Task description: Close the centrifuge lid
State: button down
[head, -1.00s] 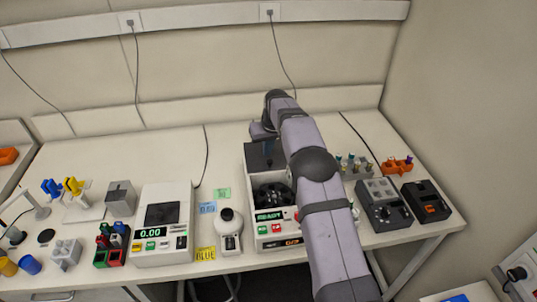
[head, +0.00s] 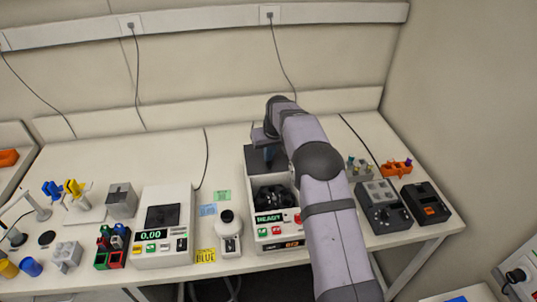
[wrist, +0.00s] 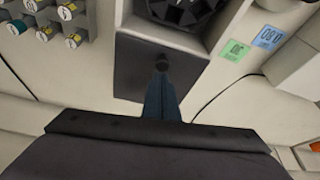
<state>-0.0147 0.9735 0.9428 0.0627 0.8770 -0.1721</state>
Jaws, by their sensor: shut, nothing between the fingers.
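The centrifuge (head: 252,203) is a white box with a green display and coloured buttons on its front. Its black rotor (head: 273,197) is exposed, and also shows at the top of the wrist view (wrist: 180,8). The dark flat lid (head: 255,168) stands open at the back of the opening; in the wrist view the lid (wrist: 135,75) is a dark panel beside the rotor. My gripper (head: 268,155) is shut and empty. In the wrist view its blue-grey fingers (wrist: 161,68) point over the lid panel; whether they touch it I cannot tell.
A small white device (head: 229,240) and coloured labels stand left of the centrifuge, with a scale (head: 165,250) beyond. Right of my arm are a tube rack, a dark grey block device (head: 383,215) and an orange rack (head: 397,169). The table behind the centrifuge is clear.

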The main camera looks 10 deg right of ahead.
jog(key=shift+s+f+b, duration=0.15)
jog(key=shift+s+b, duration=0.7)
jog(key=s+b, duration=0.8)
jog(key=s, duration=0.7)
jog(key=shift+w+r+p, duration=0.9)
jog(key=shift+w+p, duration=0.25)
jog(key=shift+w, duration=0.95)
jog(key=b+v, duration=0.2)
jog(key=v, duration=0.7)
jog(key=shift+a+r, duration=0.2)
jog(key=shift+a, duration=0.1)
jog(key=shift+s, duration=0.1)
